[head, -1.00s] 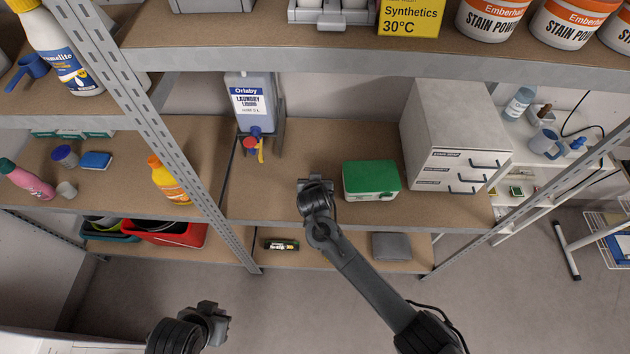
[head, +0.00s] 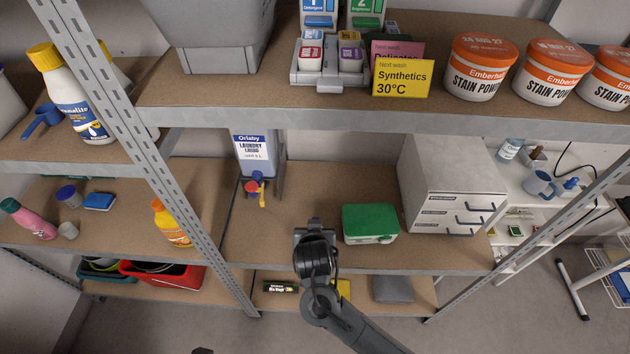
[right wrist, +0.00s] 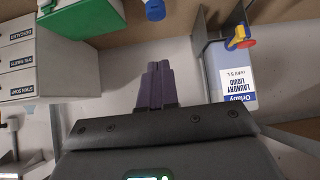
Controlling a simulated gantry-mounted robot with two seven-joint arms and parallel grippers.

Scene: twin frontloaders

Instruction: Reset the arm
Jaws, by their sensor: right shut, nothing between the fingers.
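My right gripper (head: 314,228) is at the front of the middle shelf (head: 270,250) in the head view, left of the green-lidded box (head: 370,223). In the right wrist view its two dark purple fingers (right wrist: 154,85) lie together with nothing between them. The laundry liquid container (head: 253,155) with its red and yellow tap stands behind and to the left of the gripper. It also shows at the right of the right wrist view (right wrist: 224,75). My left gripper is out of view; only a small dark sliver shows at the bottom edge of the head view.
A grey drawer cabinet (head: 450,185) stands right of the green-lidded box. The upper shelf edge (head: 330,120) runs above, carrying tubs (head: 480,68) and a yellow Synthetics card (head: 402,78). A perforated metal post (head: 150,170) stands to the left.

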